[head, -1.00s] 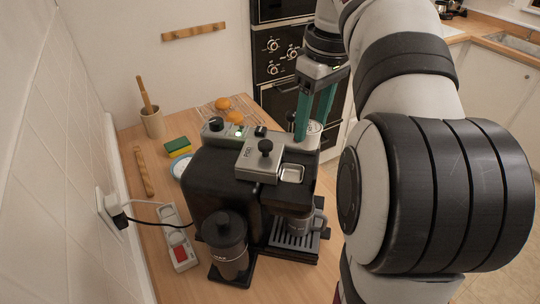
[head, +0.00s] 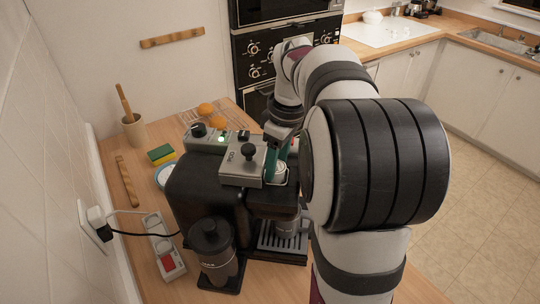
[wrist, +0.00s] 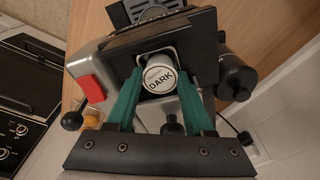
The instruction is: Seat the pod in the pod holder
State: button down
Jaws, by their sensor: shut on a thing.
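The pod (wrist: 159,79) has a round pale lid marked "DARK" and sits between the green fingers of my gripper (wrist: 157,98) in the wrist view. In the head view, my gripper (head: 279,168) is low over the front top of the black coffee machine (head: 205,185), shut on the pod (head: 281,169). The pod holder is the square metal-rimmed opening there; its rim (wrist: 176,50) shows around the pod in the wrist view. The pod is at the opening, but the fingers and lid hide how deep it sits.
The machine's lever block (head: 243,168) stands close to the left of my gripper. A dark canister (head: 212,245), power strip (head: 160,243) and sponge (head: 161,154) lie left. Oranges (head: 205,108) are behind.

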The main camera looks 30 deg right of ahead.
aim_at(283, 169)
jog(key=shift+f, duration=0.25)
jog(key=c, duration=0.6)
grip_release()
jog(key=shift+o, duration=0.2)
notch_tip(283, 169, up, 12)
jog(key=s, duration=0.1)
jog(key=s+a+f+m, duration=0.2)
jog(key=s+a+f, duration=0.15)
jog(key=a, duration=0.25)
jog(key=s+a+f+m+y, duration=0.1)
jog(key=s+a+f+m, duration=0.1)
jog(key=s+a, duration=0.3)
jog(key=s+a+f+m, duration=0.2)
jog(key=s+a+f, duration=0.15)
jog(key=a, duration=0.25)
jog(key=s+a+f+m+g, duration=0.1)
jog(key=s+a+f+m, duration=0.3)
jog(key=s+f, duration=0.3)
jog(key=shift+s+a+m, duration=0.3)
jog(key=shift+s+a, duration=0.1)
jog(key=shift+s, duration=0.55)
